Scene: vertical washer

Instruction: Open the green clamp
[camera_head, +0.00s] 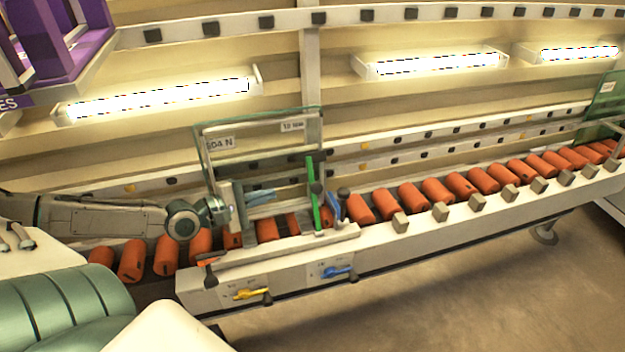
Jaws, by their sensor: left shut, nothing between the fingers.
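The green clamp (313,195) is a thin upright green bar on the near side of a framed station on the conveyor. Dark round knobs sit beside it. My left gripper (268,196) reaches in from the left, in front of the framed panel. Its fingers point right, toward the green clamp, with a visible gap between them and the clamp. The fingers are shut and empty. My right gripper is out of view.
A conveyor rail (470,213) carries a row of orange cylinders (412,196). A transparent green-edged panel (260,112) stands behind the gripper. A blue part (334,207) sits just right of the clamp. Yellow (248,293) and blue (337,272) handles are on the front.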

